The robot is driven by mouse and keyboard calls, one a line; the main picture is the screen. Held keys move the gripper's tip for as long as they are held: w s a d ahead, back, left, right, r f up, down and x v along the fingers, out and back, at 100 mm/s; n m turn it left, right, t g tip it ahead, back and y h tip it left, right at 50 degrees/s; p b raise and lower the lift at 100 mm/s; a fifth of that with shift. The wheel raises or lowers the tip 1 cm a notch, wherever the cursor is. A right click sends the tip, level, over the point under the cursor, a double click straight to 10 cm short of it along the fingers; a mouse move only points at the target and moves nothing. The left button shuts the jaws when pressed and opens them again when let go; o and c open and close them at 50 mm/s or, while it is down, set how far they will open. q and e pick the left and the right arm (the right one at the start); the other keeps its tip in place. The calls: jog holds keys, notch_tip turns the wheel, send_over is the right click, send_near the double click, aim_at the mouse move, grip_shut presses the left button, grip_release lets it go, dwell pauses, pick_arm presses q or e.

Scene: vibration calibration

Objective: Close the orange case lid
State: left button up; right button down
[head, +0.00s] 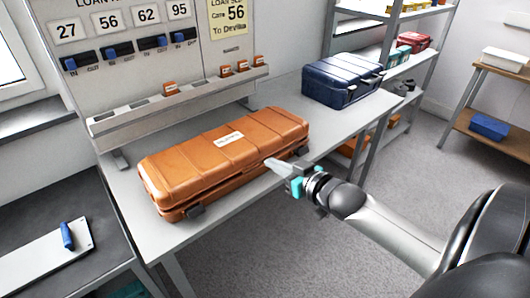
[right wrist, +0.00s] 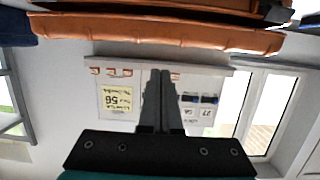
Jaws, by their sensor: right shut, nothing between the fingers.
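The orange case (head: 222,155) lies on the grey bench, its lid down over its base with a white label (head: 229,139) on top. A dark seam runs between lid and base; I cannot tell whether it is fully shut. Dark latches (head: 196,210) show on its front side. My right gripper (head: 270,163) is shut and empty, its tips at the front edge of the lid near the right end; contact is unclear. In the right wrist view the gripper (right wrist: 160,75) points toward the case (right wrist: 155,30), which appears upside down along the top. My left gripper is not in view.
A dark blue case (head: 343,80) stands on the bench (head: 118,198) at the back right. A lower side table (head: 50,250) is at the left. Shelves stand at the right, with open floor in front.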

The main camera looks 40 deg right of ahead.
jog(key=b, duration=0.3)
send_over(247, 164)
jog(key=s, duration=0.3)
notch_tip(247, 164, down, 3)
notch_tip(247, 164, down, 2)
jog(key=shift+s+d+f+g, duration=0.15)
jog(key=shift+f+g, duration=0.1)
jog(key=shift+g, duration=0.15)
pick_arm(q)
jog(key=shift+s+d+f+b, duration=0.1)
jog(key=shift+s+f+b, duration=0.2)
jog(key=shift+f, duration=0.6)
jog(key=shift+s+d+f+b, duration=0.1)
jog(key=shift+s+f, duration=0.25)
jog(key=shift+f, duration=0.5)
pick_arm(e)
jog(key=shift+s+f, duration=0.1)
jog(key=shift+f, duration=0.5)
jog(key=f, duration=0.2)
jog(key=shift+s+f, duration=0.2)
jog(key=shift+f, duration=0.15)
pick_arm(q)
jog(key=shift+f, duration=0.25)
pick_arm(e)
jog(key=shift+s, duration=0.1)
